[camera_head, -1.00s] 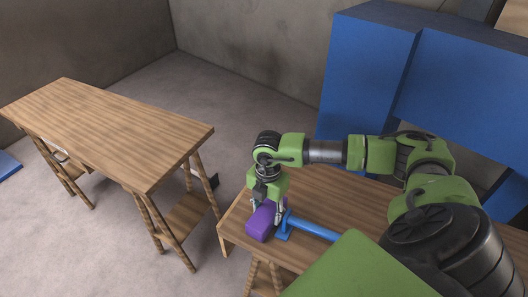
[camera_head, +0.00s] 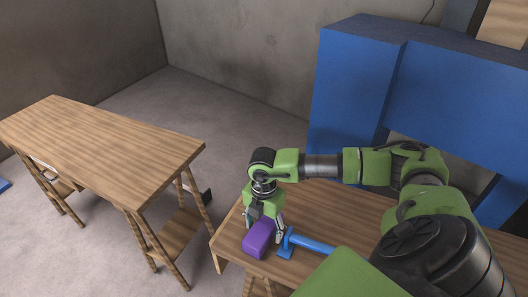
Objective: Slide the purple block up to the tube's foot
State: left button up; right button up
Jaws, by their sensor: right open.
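The purple block (camera_head: 259,239) lies on the wooden table near its left front corner. The blue tube (camera_head: 313,244) lies on the same table, to the block's right. Its flat blue foot (camera_head: 286,242) is at the tube's left end, close beside the block. I cannot tell whether block and foot touch. My right gripper (camera_head: 265,226) points down at the block's far part, its open fingers showing on the block's left and right. Contact with the block cannot be made out. My left gripper is not in view.
The wooden table (camera_head: 330,201) has bare room behind the tube. My right arm reaches across above it. Large blue machine parts (camera_head: 352,88) stand behind. A second wooden table (camera_head: 105,150) with a bare top stands at left, with grey floor between the tables.

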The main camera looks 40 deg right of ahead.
aim_at(264, 226)
notch_tip(264, 226, up, 12)
dwell(0.5)
